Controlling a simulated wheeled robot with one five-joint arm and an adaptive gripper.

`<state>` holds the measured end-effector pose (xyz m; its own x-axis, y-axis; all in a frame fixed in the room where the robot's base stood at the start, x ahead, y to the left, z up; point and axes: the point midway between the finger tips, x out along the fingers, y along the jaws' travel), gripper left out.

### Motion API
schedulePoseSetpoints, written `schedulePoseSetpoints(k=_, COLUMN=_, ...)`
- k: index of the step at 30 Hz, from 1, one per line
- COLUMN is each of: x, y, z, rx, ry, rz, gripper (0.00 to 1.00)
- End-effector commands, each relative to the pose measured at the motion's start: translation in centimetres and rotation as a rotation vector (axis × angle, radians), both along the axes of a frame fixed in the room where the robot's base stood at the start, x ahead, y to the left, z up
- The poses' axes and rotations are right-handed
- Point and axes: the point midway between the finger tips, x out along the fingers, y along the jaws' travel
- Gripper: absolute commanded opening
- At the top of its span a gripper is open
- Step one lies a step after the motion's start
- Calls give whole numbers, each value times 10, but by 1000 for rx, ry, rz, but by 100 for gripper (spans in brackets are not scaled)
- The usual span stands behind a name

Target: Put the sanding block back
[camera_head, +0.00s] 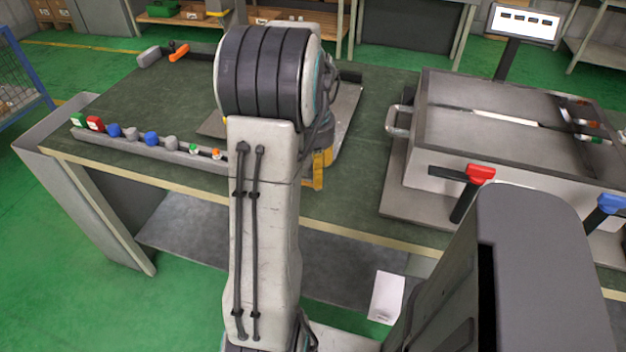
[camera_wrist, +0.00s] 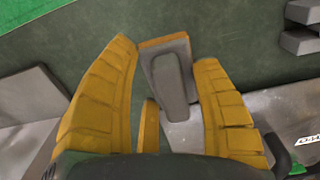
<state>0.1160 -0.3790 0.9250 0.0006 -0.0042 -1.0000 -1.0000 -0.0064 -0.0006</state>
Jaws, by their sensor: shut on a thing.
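The sanding block (camera_wrist: 168,88) is a grey block with a brownish-orange edge. In the wrist view it stands tilted between the yellow fingers of my gripper (camera_wrist: 166,56), which is shut on it. In the head view my gripper (camera_head: 320,167) is over the green worktable (camera_head: 150,100), mostly behind my arm, and the block is hidden there. I cannot tell whether the block touches the table surface.
A grey rail (camera_head: 150,151) with several coloured knobbed items lines the table's front left edge. A grey block (camera_head: 148,57) and an orange tool (camera_head: 179,53) lie at the back left. A large grey box with a handle (camera_head: 398,121) stands right.

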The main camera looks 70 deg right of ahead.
Motion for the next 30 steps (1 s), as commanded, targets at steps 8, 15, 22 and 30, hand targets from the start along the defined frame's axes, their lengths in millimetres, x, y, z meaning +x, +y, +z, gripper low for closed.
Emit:
schedulePoseSetpoints(k=8, x=0, y=1, z=-32, rx=5, ry=1, rz=0, gripper=25)
schedulePoseSetpoints(k=15, x=0, y=0, z=-37, rx=2, ry=0, rz=0, gripper=25)
schedulePoseSetpoints(k=22, x=0, y=0, z=-39, rx=2, ry=0, rz=0, gripper=25)
schedulePoseSetpoints(k=30, x=0, y=0, z=-40, rx=2, ry=0, rz=0, gripper=77)
